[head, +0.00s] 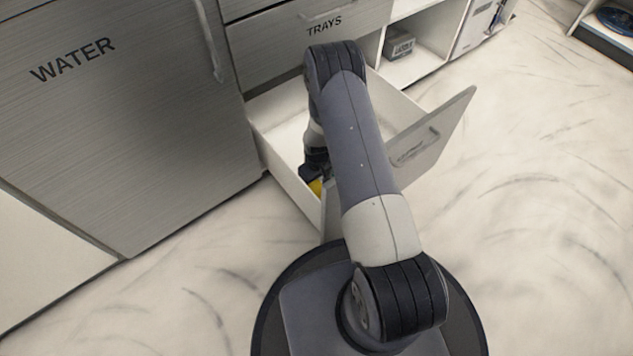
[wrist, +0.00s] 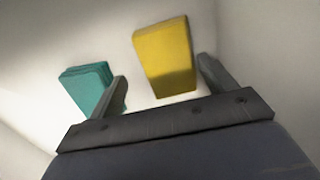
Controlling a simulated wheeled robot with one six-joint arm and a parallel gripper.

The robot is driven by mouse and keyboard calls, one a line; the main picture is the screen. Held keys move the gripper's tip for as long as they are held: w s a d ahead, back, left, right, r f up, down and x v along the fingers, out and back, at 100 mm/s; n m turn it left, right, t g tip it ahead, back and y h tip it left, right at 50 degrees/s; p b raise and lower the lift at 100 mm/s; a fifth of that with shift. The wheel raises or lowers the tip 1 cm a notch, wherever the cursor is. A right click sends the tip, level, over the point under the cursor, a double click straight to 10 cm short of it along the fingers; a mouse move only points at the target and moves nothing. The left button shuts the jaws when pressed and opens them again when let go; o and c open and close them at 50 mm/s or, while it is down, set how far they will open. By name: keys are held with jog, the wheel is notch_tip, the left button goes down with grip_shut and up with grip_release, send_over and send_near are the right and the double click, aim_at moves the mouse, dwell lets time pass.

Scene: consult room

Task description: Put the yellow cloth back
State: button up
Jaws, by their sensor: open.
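The yellow cloth (wrist: 163,55) is a folded rectangle lying on the white floor of an open drawer (head: 284,124). In the head view only a small yellow patch of the cloth (head: 316,187) shows beside my arm. My gripper (wrist: 162,85) is open and reaches down into the drawer. In the wrist view the cloth lies between and just beyond the two fingers, nearer the right one. I cannot tell whether a finger touches it. The gripper's fingers are hidden in the head view.
A folded teal cloth (wrist: 88,88) lies left of the yellow one, partly behind the left finger. The drawer front (head: 430,140) stands pulled out, with walls around my gripper. The WATER door (head: 120,120) and TRAYS drawer (head: 300,40) are shut. A grey box (head: 400,47) sits on an open shelf.

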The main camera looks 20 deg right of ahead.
aim_at(317, 185)
notch_tip(317, 185, up, 10)
jog(key=p, duration=0.3)
dwell(1.2)
